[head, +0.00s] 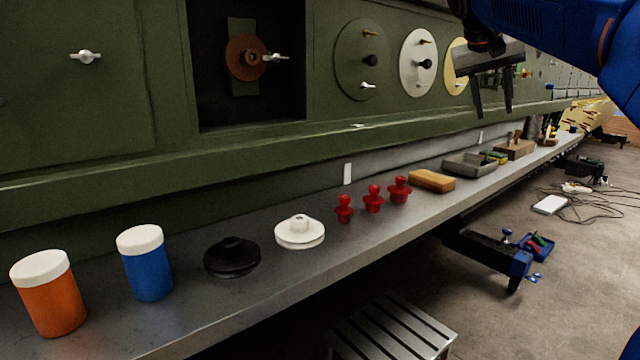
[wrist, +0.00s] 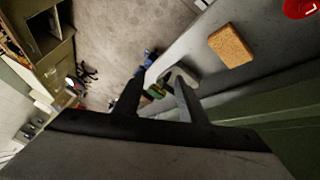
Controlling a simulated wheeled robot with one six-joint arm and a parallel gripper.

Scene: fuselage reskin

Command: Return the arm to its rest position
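My gripper (head: 493,108) hangs in the air at the upper right of the head view, in front of the green fuselage panel (head: 90,110) and above the shelf. Its two dark fingers point down and stand apart with nothing between them. In the wrist view my gripper (wrist: 158,92) also shows two spread fingers, with the shelf and floor beyond. My blue arm (head: 550,30) reaches in from the upper right corner of the head view. The gripper's fingers partly overlap the yellow disc on the panel in the head view.
The grey shelf (head: 300,262) carries an orange jar (head: 48,300), a blue jar (head: 148,270), black and white discs, red knobs (head: 373,198), an orange block (head: 431,181) and a grey tray (head: 469,166). A slatted step (head: 392,335) stands below. Cables lie on the floor at right.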

